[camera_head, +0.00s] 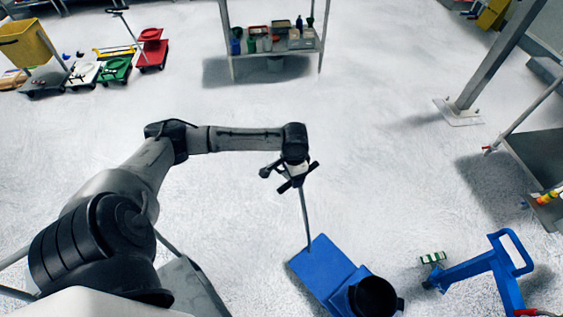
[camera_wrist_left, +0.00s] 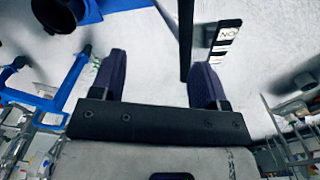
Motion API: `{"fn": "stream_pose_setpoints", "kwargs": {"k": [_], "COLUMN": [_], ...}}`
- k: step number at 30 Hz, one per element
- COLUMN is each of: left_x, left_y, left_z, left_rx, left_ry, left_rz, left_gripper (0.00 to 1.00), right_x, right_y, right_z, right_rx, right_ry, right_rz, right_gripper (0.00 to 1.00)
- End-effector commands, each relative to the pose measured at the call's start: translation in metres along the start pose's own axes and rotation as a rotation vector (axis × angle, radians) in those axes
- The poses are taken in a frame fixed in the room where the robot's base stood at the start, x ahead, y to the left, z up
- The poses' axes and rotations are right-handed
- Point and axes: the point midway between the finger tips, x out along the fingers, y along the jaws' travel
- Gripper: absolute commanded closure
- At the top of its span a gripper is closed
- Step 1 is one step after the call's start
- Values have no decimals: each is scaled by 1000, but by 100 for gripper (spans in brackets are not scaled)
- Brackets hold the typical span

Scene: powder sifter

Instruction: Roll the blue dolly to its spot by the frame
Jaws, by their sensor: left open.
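The blue dolly (camera_head: 318,262) sits on the floor at the bottom middle of the head view, with a black round bucket (camera_head: 376,297) on it. A thin upright pole (camera_head: 305,222) rises from its far edge. My left gripper (camera_head: 297,181) is at the top of this pole. In the left wrist view my left gripper (camera_wrist_left: 160,62) is open, and the dark pole (camera_wrist_left: 185,38) appears between the fingers, closer to the right one. I cannot tell whether it touches. The bucket (camera_wrist_left: 53,12) also shows there. My right gripper is not in view.
A blue piece with a loop handle (camera_head: 497,262) stands right of the dolly, beside a small striped marker (camera_head: 432,258). A grey post (camera_head: 497,60) and a dark table (camera_head: 540,160) stand at right. A shelf (camera_head: 275,53) stands at the back. The middle floor is clear.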

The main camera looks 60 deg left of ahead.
Motion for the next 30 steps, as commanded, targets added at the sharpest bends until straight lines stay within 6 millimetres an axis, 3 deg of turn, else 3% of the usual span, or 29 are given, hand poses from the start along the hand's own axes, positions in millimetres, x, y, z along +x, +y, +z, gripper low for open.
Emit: {"fn": "stream_pose_setpoints", "kwargs": {"k": [1,3,6,12,20,30], "left_x": [15,14,11,2,14,74], "left_y": [-23,-47,-75,-108,-118,-118], "left_z": [-4,-8,-9,-9,-7,-7], "left_rx": [-48,-109,-187,-290,-325,-323], "left_ry": [-2,-7,-9,-5,-6,-5], "left_rz": [-14,-17,-18,-12,-9,-9], "left_gripper": [32,32,32,32,32,32], "right_x": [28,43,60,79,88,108], "right_y": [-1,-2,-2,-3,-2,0], "right_z": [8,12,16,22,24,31], "right_rx": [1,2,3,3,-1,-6], "right_ry": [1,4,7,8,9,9], "right_rz": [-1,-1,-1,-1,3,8], "right_gripper": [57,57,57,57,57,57]}}
